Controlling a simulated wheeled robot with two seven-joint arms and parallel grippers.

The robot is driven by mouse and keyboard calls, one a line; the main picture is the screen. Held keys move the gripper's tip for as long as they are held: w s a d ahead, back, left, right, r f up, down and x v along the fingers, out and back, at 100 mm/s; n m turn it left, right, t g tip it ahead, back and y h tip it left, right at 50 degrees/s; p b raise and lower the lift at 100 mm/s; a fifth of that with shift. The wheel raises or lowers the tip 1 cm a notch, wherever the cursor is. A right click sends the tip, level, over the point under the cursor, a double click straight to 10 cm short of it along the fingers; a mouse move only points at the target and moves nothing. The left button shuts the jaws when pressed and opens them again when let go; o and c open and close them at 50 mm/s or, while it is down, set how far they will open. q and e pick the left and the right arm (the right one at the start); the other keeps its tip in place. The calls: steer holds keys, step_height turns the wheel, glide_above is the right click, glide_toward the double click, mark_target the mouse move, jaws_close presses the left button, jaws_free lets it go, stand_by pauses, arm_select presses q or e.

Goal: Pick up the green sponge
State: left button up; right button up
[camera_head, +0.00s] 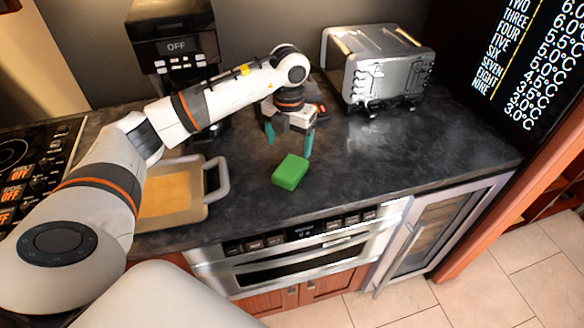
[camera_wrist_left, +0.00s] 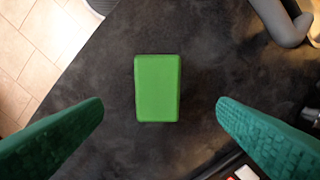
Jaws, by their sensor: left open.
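The green sponge (camera_head: 290,171) lies flat on the dark countertop, near its front edge, above the microwave drawer. It also shows whole in the left wrist view (camera_wrist_left: 158,88), between and ahead of my two fingers. My left gripper (camera_head: 289,144) is open and empty, with its green fingers pointing down. It is above the counter, a little behind the sponge in the head view. In the left wrist view the fingers (camera_wrist_left: 160,112) are wide apart and neither touches the sponge. My right gripper is not in view.
A tray with a handle (camera_head: 217,180) sits left of the sponge. A coffee machine (camera_head: 176,45) and a silver toaster (camera_head: 378,68) stand at the back. The microwave drawer (camera_head: 300,262) is below the counter's front edge. The counter right of the sponge is clear.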

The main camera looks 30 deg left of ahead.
mark_target(291, 167)
arm_select(q)
step_height(291, 167, down, 4)
steer(key=shift+r+p, duration=0.1)
steer(key=shift+p, duration=0.35)
steer(key=shift+d+f+p, duration=0.1)
steer(key=shift+f+p, duration=0.25)
steer(key=shift+f, duration=0.15)
step_height(291, 167, down, 4)
steer(key=shift+w+r+p, duration=0.15)
steer(key=shift+p, duration=0.7)
steer(key=shift+f, duration=0.45)
steer(key=shift+c, duration=0.2)
steer(key=c, duration=1.1)
